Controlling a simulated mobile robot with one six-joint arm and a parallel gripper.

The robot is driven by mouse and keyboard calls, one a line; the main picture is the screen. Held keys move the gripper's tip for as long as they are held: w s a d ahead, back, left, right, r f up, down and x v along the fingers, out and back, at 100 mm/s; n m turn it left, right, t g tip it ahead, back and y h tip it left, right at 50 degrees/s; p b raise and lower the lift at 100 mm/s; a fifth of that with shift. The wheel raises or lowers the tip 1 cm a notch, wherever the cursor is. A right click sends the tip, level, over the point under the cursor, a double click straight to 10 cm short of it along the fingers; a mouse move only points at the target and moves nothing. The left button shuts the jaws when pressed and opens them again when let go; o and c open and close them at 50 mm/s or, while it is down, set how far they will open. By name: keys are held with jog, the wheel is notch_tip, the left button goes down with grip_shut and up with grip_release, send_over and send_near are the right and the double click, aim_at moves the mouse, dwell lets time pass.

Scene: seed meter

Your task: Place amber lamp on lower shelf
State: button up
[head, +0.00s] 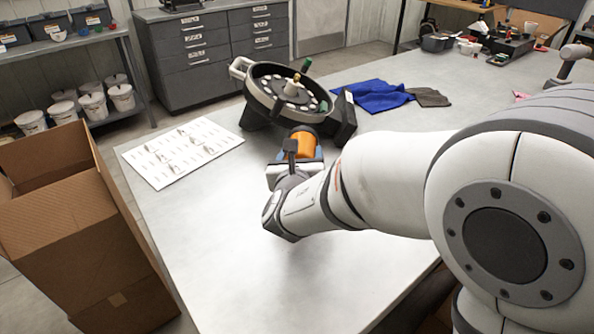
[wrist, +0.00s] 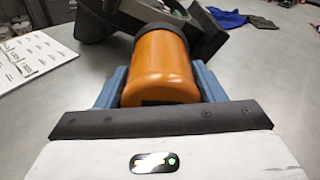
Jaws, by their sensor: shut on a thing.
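The amber lamp (wrist: 160,68) is an orange cylinder with a rounded near edge and a dark far end. My gripper (wrist: 160,85) is shut on it, with a blue finger on each side. In the head view the amber lamp (head: 304,145) shows in my gripper (head: 300,155), over the table just in front of the seed meter (head: 285,95). The lamp's lower side is hidden. A shelf unit (head: 60,47) stands at the far left. Its lower shelf (head: 92,122) holds several white buckets.
A printed sheet (head: 180,152) lies on the table (head: 230,230) left of the seed meter. Blue cloth (head: 372,97) and grey cloth (head: 430,97) lie behind. An open cardboard box (head: 75,230) stands at the left table edge. Grey drawer cabinets (head: 195,50) stand behind. The table's front left is clear.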

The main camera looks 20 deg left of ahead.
notch_tip(320, 180, down, 4)
jog(key=shift+s+f+b, duration=0.1)
jog(key=shift+f+b, duration=0.1)
jog(key=shift+b, duration=0.1)
jog(key=shift+r, duration=0.1)
jog(key=o, duration=0.6)
jog(key=shift+f, duration=0.2)
jog(key=o, duration=0.4)
jog(key=shift+o, duration=0.2)
jog(key=shift+r, duration=0.1)
